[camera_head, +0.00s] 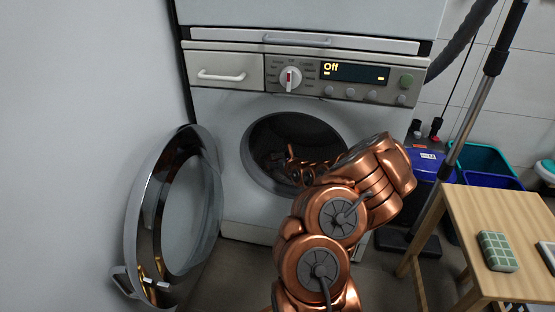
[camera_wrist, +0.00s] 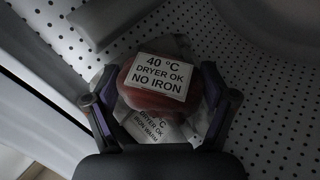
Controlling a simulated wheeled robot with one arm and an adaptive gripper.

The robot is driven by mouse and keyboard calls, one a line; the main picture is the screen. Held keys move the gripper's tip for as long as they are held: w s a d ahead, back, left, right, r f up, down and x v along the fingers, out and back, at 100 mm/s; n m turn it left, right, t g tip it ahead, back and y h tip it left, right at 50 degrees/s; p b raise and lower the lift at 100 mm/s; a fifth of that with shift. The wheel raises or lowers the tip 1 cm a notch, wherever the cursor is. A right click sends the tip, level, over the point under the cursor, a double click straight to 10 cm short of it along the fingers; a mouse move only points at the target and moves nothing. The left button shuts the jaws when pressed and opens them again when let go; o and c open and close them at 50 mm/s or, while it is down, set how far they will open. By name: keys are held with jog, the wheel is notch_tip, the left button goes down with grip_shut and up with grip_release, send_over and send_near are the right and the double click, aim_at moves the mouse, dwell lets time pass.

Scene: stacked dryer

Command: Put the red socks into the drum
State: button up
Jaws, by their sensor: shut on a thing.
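The red socks (camera_wrist: 150,102) are a rounded red bundle with a white label reading "40 °C DRYER OK NO IRON". My gripper (camera_wrist: 157,76) is shut on them, a finger on each side. Around them is the perforated metal wall of the drum (camera_wrist: 270,110). In the head view my gripper (camera_head: 302,172) reaches through the round opening into the dark drum (camera_head: 268,135); the socks cannot be made out there. Whether they touch the drum floor I cannot tell.
A pale item (camera_wrist: 150,130) labelled "DRYER OK IRON WARM" lies under the socks. The round door (camera_head: 190,200) stands open at left. The display panel (camera_head: 353,73) reads "Off". A wooden table (camera_head: 460,215) with a green checked bundle (camera_head: 497,251) stands at right.

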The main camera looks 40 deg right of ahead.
jog(key=shift+f, duration=0.1)
jog(key=o, duration=1)
jog(key=shift+r+b, duration=0.2)
jog(key=shift+b, duration=0.25)
jog(key=p+v, duration=0.2)
jog(key=v, duration=0.1)
jog(key=shift+s+r, duration=0.2)
jog(key=shift+r, duration=0.15)
jog(key=shift+s+a+p, duration=0.1)
jog(key=shift+s+p, duration=0.3)
jog(key=shift+p+v, duration=1.9)
jog(key=shift+v, duration=1.95)
jog(key=shift+a, duration=0.1)
